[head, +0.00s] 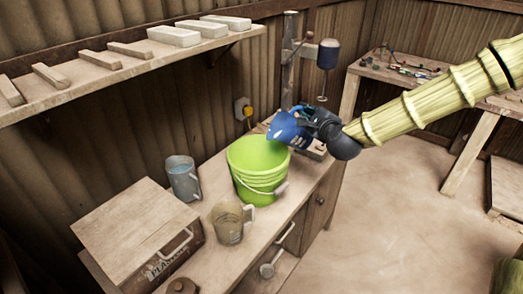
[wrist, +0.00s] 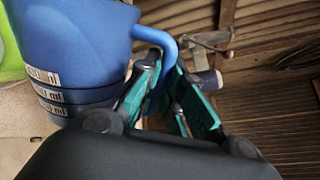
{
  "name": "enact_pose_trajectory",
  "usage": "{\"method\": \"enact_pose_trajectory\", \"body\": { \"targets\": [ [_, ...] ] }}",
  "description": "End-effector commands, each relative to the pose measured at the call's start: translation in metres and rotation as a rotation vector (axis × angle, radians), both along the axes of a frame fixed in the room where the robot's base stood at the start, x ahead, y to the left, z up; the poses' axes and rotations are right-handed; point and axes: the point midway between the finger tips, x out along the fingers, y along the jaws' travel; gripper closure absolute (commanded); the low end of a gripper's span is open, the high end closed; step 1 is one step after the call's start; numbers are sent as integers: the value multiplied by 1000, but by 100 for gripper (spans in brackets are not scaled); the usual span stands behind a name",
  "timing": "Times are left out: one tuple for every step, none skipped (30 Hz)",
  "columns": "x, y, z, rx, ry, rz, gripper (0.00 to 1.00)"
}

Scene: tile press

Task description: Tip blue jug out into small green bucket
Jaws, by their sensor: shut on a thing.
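The blue jug (head: 287,130) is in the air at the right, far side of the small green bucket (head: 262,185), close to its rim. It looks tilted toward the bucket. Its contents and any pouring stream cannot be seen. The bucket stands upright on the bench with its white-gripped handle hanging down in front. My gripper (head: 308,122) is shut on the jug's handle. In the wrist view the teal finger pads of my gripper (wrist: 172,95) close around the handle of the blue jug (wrist: 80,40), and a bit of the green bucket (wrist: 8,55) shows at the left edge.
A grey-blue jug (head: 183,178) and a brownish clear jug (head: 229,224) stand near the bucket. A lidded plaster box (head: 137,228) is at the front left. A press (head: 288,70) stands behind my gripper. A shelf (head: 110,72) with tiles and wooden strips hangs at upper left.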

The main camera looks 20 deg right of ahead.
Motion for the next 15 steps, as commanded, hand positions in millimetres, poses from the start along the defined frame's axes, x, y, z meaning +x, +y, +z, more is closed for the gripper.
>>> {"method": "enact_pose_trajectory", "body": {
  "targets": [
    [0, 1, 1, -6, 0, 0, 100],
    [0, 1, 1, -10, 0, 0, 100],
    [0, 2, 2, -16, 1, 0, 100],
    [0, 2, 2, -21, 2, 1, 100],
    [0, 3, 2, -26, 3, 1, 100],
    [0, 3, 2, -32, 3, 1, 100],
    [1, 4, 2, -37, 4, 1, 100],
    [1, 4, 2, -42, 5, 0, 100],
    [1, 5, 2, -49, 6, 1, 100],
    [1, 5, 2, -55, 7, 1, 100],
    [1, 6, 2, -59, 8, 1, 100],
    [1, 7, 3, -68, 8, 1, 100],
    [1, 7, 3, -72, 9, 1, 100],
    [1, 7, 3, -77, 10, 0, 100],
    [1, 8, 3, -85, 11, 1, 100]
  ]
}}
